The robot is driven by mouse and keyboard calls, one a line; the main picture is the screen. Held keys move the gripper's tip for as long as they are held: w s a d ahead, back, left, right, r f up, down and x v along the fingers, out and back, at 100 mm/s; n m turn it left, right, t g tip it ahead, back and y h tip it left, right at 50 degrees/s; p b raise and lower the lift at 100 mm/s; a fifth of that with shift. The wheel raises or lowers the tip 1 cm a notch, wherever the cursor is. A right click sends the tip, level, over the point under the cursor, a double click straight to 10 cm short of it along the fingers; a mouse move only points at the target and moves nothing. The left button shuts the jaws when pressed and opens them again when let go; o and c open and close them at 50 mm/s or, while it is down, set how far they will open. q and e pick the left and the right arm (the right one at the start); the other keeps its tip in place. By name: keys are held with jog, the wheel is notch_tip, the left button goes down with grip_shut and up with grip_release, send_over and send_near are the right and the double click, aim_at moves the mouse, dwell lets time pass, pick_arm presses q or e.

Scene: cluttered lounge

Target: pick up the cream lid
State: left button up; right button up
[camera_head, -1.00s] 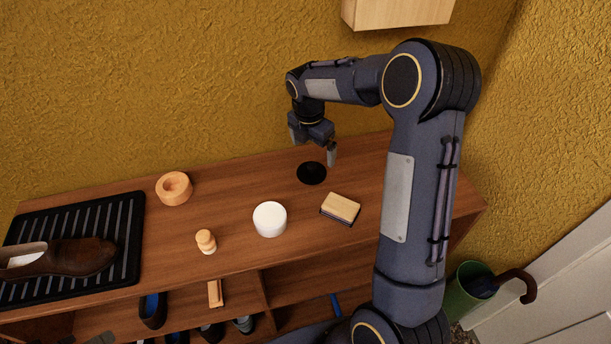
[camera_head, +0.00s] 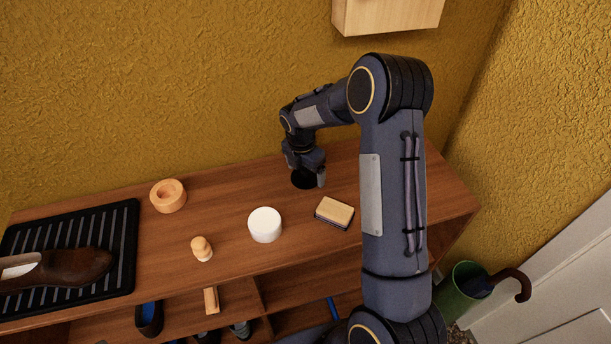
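A flat, round black disc (camera_head: 303,182), which looks like the cream lid, lies on the brown wooden bench top (camera_head: 235,195) near the wall. My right gripper (camera_head: 306,176) points down over the disc, its fingers apart, one towards each side of it. The gripper partly hides the disc, and I cannot tell whether the fingers touch it. A white round jar (camera_head: 265,225) stands apart, in front and to the left. My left gripper is out of view.
A wooden-backed brush (camera_head: 334,212) lies close in front of the gripper. A wooden ring (camera_head: 168,196), a small wooden knob-like piece (camera_head: 201,249) and a black ribbed tray (camera_head: 120,250) with a brown shoe (camera_head: 70,268) are further left. A wooden box (camera_head: 385,14) hangs on the wall above.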

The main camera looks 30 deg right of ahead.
jog(key=c, duration=0.7)
